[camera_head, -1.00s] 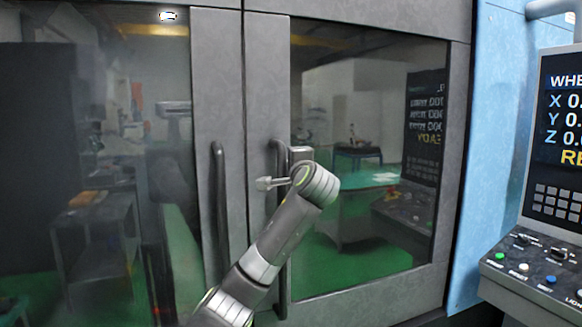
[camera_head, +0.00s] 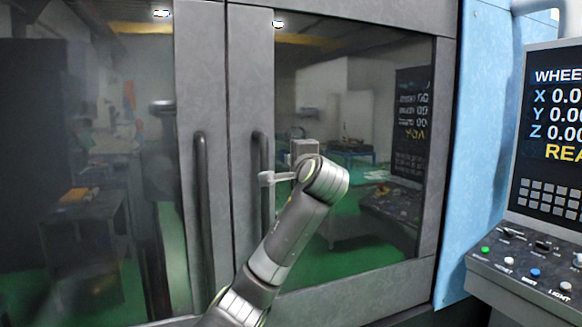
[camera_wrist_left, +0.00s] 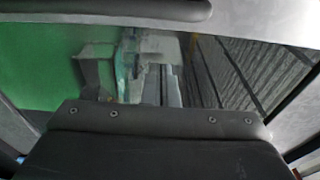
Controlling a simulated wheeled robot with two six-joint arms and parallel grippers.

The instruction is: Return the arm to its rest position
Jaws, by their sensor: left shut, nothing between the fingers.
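My left arm (camera_head: 285,235) rises from the bottom of the head view, bent up toward the machine doors. My left gripper (camera_head: 272,178) is at its upper end, small and partly hidden by the wrist, beside the right door handle (camera_head: 263,150) in the picture. It is shut and holds nothing. Whether it touches the handle cannot be told. In the left wrist view a dark bolted block of my gripper fills the bottom, with window glass beyond; the fingertips are not clear. My right gripper is in neither view.
The grey machine doors look shut, with large reflecting windows (camera_head: 345,230) and a second handle (camera_head: 200,190) on the left door. A blue panel (camera_head: 475,130) and a control console (camera_head: 545,265) with a screen stand at the right. A dark bar (camera_wrist_left: 110,8) crosses the top of the wrist view.

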